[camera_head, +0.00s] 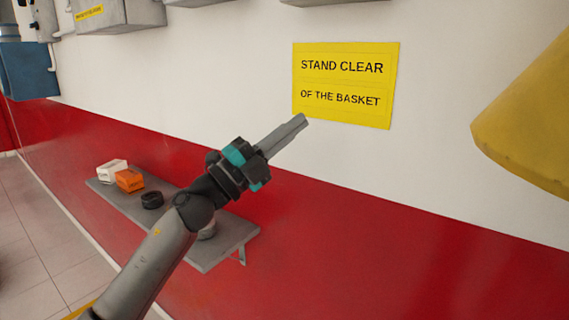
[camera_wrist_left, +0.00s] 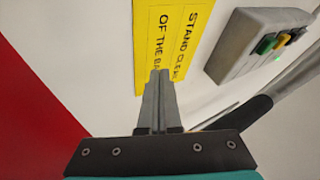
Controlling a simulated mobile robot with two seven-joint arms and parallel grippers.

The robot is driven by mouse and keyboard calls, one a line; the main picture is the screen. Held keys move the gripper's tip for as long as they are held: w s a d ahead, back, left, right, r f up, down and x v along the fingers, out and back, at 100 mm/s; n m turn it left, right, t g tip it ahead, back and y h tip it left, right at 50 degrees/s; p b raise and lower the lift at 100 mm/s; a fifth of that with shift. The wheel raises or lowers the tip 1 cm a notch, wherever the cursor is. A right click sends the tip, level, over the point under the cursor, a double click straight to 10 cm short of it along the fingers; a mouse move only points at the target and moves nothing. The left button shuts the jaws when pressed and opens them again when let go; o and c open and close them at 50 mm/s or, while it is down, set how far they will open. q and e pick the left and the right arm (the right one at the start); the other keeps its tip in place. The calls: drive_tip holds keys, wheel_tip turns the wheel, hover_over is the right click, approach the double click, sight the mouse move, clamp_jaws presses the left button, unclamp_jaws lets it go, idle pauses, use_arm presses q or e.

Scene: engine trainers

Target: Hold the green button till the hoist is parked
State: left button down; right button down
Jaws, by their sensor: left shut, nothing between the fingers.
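My left gripper (camera_head: 304,118) is shut and empty, held up in front of the wall just below and left of the yellow sign. In the left wrist view its fingers (camera_wrist_left: 160,75) lie together, over the sign. A grey control box (camera_wrist_left: 238,65) is at the upper right there, apart from the fingertips. It carries a green button (camera_wrist_left: 266,43), a yellow button (camera_wrist_left: 281,40) and a dark one. A small green light glows beside them. The hoist cannot be made out for sure. My right gripper is not in view.
The yellow sign (camera_head: 345,112) reads "STAND CLEAR OF THE BASKET". A large yellow body (camera_head: 530,125) juts in at the right. A grey shelf (camera_head: 215,258) below holds a white box (camera_head: 112,170), an orange box (camera_head: 129,181) and a black ring (camera_head: 152,200).

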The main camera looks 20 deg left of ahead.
use_arm(q)
wheel_tip(320, 180, down, 7)
drive_tip(key=w+a+n+t+y, duration=0.2)
drive_tip(key=n+y, duration=0.1)
drive_tip(key=n, duration=0.1)
drive_tip(key=shift+w+f+n+y+b, duration=0.2)
drive_tip(key=shift+w+n+y+b, duration=0.1)
drive_tip(key=shift+w+n, duration=0.1)
drive_tip(key=shift+s+a, duration=0.1)
drive_tip(key=shift+a, duration=0.05)
drive_tip(key=s+a+p, duration=0.1)
drive_tip(key=s+a, duration=0.1)
drive_tip(key=s, duration=0.4)
drive_tip(key=shift+s+a, duration=0.15)
drive_tip(key=shift+s, duration=0.05)
idle(0.6)
